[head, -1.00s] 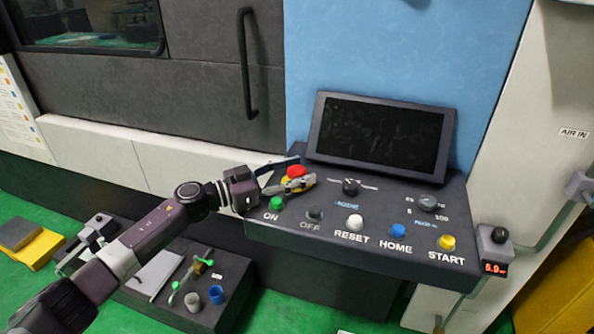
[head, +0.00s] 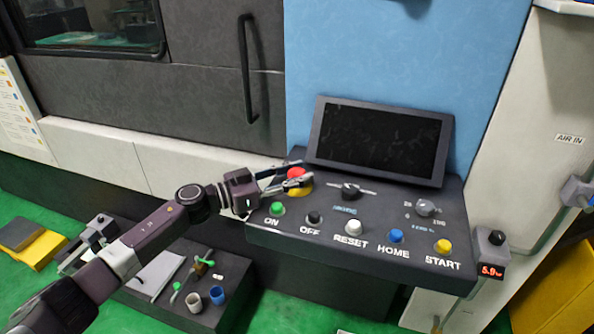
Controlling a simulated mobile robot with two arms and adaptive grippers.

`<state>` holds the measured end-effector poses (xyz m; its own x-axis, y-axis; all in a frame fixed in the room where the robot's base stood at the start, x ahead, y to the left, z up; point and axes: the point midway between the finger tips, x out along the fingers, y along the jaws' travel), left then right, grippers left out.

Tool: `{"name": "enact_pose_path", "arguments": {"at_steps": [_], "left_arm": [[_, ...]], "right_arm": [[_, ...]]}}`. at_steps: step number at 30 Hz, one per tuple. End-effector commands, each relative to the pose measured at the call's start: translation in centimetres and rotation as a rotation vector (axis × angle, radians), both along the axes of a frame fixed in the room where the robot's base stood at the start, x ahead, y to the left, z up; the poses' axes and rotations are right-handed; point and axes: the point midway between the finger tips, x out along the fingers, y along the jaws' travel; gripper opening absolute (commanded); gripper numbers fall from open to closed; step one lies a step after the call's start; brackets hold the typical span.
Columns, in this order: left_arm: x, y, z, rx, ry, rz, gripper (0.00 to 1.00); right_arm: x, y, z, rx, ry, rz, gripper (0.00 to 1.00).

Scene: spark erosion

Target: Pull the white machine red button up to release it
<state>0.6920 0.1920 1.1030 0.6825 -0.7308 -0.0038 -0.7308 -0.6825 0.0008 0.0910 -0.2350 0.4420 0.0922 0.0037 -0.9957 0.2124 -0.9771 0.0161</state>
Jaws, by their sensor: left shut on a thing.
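The red button (head: 296,173) sits on a yellow base at the upper left of the dark control panel (head: 370,242). My left gripper (head: 288,177) reaches in from the left, with one finger behind the button and one in front of it. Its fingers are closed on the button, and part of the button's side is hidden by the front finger. The yellow base shows below and to the right of the fingers. My right gripper is not in view.
A green ON button (head: 277,208) and a dark OFF button (head: 313,217) lie just in front of the gripper. A black screen (head: 380,140) stands behind the panel. A dark door handle (head: 248,70) is on the machine above. A low dark stand with tools (head: 190,300) is below.

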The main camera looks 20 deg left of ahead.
Motion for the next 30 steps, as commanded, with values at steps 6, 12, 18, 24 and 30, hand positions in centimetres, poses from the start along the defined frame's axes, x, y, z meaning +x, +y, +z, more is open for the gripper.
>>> {"name": "enact_pose_path", "arguments": {"at_steps": [6, 12, 18, 24, 30], "left_arm": [[0.1, 0.0, 0.7, -0.005, -0.008, 0.002, 0.00], [0.1, 0.1, 0.8, -0.006, -0.008, 0.002, 0.43], [0.1, 0.0, 0.5, -0.004, -0.006, 0.001, 0.52], [-0.1, 0.2, 0.4, -0.002, -0.003, 0.001, 0.52], [-1.8, 2.0, 0.2, 0.000, 0.000, 0.002, 0.52]], "right_arm": [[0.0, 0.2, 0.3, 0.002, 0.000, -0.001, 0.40], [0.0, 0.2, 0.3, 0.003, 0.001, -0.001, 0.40], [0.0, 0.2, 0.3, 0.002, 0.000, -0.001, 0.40], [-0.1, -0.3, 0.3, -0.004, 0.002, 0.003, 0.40], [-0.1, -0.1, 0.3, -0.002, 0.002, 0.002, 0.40]]}}
